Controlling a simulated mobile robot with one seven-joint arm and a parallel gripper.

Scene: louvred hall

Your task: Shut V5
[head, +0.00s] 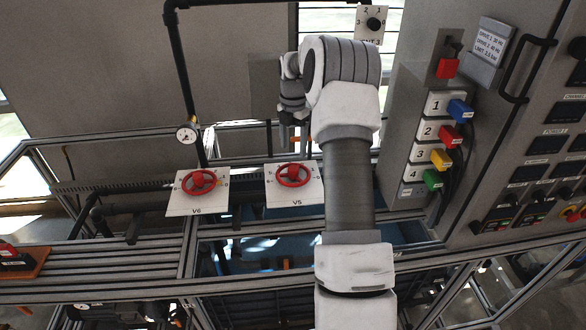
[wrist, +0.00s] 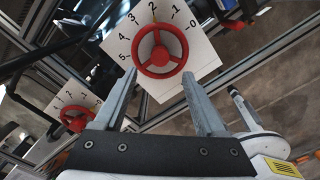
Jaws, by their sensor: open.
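The V5 valve is a red handwheel (head: 293,175) on a white plate (head: 312,196) marked V5, to the left of my forearm in the head view. In the wrist view, the larger red handwheel (wrist: 160,50) appears to be V5. Its plate has a printed scale from 0 at right to 5 at left.
A similar red handwheel V6 (head: 199,182) stands left of V5. A pressure gauge (head: 187,134) and a dark pipe are above V6. Metal rails (head: 120,270) run below the valves.

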